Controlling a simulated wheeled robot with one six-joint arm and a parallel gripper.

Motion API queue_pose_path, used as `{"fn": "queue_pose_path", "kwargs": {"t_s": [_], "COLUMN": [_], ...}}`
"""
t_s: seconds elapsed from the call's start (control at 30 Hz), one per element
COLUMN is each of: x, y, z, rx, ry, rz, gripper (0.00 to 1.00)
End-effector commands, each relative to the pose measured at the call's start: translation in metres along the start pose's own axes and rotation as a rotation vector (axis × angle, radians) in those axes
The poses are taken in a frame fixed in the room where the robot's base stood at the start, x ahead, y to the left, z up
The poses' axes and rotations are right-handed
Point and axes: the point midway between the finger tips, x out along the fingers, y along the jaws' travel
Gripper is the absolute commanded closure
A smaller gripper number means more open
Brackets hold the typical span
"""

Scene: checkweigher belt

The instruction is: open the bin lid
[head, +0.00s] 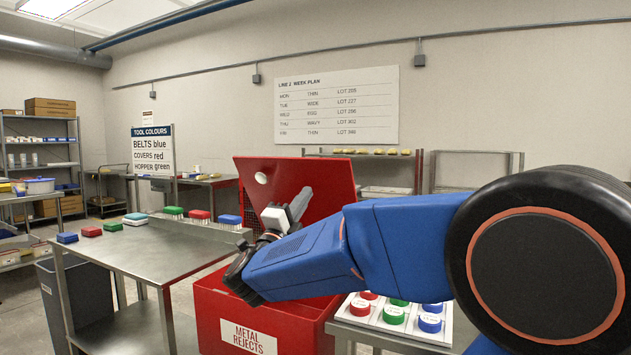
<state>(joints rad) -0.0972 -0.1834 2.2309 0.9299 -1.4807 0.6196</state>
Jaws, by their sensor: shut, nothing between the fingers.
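The red bin (215,312), labelled METAL REJECTS, stands at the lower centre in the head view. Its red lid (325,173) is raised and leans up at the back of the bin, with a round white disc (261,178) near its left edge. My gripper (301,200) is in front of the lid's face, to the right of the disc. It is shut and empty. I cannot tell whether it touches the lid. My blue arm crosses above the bin and hides most of its opening and the lid's lower right part.
Right of the red bin, a white tray (368,325) holds red, green and blue round pieces. Shelves and a wall plan (337,105) are behind.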

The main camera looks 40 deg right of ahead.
Motion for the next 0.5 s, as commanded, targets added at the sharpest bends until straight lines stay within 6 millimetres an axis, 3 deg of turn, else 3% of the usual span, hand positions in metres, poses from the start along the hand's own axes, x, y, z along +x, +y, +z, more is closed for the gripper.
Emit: {"fn": "queue_pose_path", "kwargs": {"t_s": [0.5], "x": [0.076], "y": [0.001], "z": [-0.001], "rx": [-0.002], "ry": [0.0], "rz": [0.0], "gripper": [1.0]}}
